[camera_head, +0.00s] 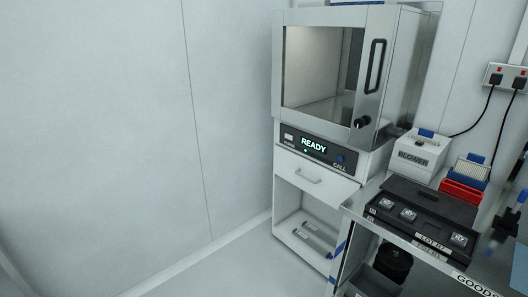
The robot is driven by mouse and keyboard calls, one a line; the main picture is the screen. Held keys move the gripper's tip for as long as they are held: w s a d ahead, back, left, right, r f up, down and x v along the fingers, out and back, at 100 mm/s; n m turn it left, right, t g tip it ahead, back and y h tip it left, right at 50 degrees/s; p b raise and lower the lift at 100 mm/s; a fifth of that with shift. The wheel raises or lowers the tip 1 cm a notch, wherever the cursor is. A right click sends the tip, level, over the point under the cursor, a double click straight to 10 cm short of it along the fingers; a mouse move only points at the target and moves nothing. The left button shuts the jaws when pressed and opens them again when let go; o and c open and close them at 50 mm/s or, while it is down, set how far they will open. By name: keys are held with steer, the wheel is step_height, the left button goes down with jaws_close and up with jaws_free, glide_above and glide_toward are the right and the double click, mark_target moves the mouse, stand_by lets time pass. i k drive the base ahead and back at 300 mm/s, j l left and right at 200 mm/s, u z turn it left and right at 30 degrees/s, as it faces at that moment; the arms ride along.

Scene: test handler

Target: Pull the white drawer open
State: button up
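The white drawer (290,168) is in the white stand below the dark panel that reads READY. Its front carries a pale bar handle (309,177) near the middle. The drawer looks shut or nearly so; I cannot tell whether there is a small gap. The front of the handle is unobstructed in this view. My gripper is not recognisable in view, and nothing is touching the drawer.
A glass-doored metal chamber (325,62) stands above the drawer, with an open shelf (305,236) below. The bench (408,232) at right bears a black tray (420,214), a blower box (416,154) and a red rack (462,188). Floor (222,268) at left is clear.

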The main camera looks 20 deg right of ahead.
mark_target(332, 188)
steer(key=i+j+z, duration=0.85)
steer(key=i+j+u, duration=0.1)
steer(key=i, duration=0.3)
steer(key=i+j, duration=0.3)
steer(key=i+j+u, duration=0.15)
steer(key=i, duration=0.35)
